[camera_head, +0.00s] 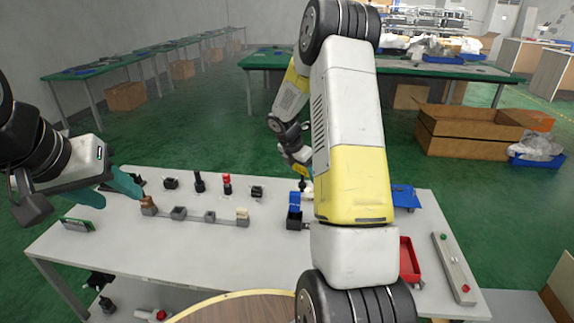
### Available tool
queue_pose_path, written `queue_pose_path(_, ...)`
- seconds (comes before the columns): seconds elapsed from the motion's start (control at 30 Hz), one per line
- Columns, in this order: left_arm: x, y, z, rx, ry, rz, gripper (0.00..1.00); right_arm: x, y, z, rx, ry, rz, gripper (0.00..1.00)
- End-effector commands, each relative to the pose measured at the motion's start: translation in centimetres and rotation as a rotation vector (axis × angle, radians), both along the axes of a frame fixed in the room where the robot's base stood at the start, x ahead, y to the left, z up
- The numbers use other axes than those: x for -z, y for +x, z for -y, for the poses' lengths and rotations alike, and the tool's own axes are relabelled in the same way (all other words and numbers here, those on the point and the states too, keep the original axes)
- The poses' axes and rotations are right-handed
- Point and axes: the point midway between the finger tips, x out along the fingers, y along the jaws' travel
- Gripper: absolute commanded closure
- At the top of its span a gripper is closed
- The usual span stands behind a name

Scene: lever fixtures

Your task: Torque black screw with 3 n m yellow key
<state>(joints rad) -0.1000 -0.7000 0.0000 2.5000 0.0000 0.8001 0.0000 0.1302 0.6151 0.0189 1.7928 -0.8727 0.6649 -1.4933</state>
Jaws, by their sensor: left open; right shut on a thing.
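My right gripper (302,170) is over the right half of the table, partly hidden by my own arm. It is shut on a small yellow thing that looks like the yellow key (301,173), its tip pointing down. Below it are a dark piece and a blue-and-black bin (294,217); whether they touch the key I cannot tell. No black screw can be made out for certain; a black upright fixture (199,182) stands further left. My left gripper (112,190), with teal fingers, is open and empty above the table's left end.
A row of small holders (179,213) runs along the white table (150,250). A red-topped fixture (227,184) stands behind it. A red tray (409,260), a blue tray (405,197) and a button panel (453,268) are at right. The front left is mostly clear.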

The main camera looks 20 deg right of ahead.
Motion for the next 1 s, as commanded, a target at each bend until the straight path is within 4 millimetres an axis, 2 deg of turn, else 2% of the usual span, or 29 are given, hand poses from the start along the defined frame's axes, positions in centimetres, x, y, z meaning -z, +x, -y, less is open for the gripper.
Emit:
queue_pose_path(0.73, 0.0, 0.0, 0.0, 0.0, 0.0, 0.0, 0.52, 1.6, 0.1, -0.1, 0.029, -0.001, 0.001, 0.88)
queue_pose_path(0.87, 0.0, 0.0, 0.0, 0.0, 0.0, 0.0, 0.52, 1.6, 0.3, -0.2, 0.265, -0.001, 0.002, 0.88)
queue_pose_path(1.0, 0.0, 0.0, 0.0, 0.0, 0.0, 0.0, 0.52, 1.6, 0.3, -0.1, 0.598, -0.001, 0.002, 0.88)
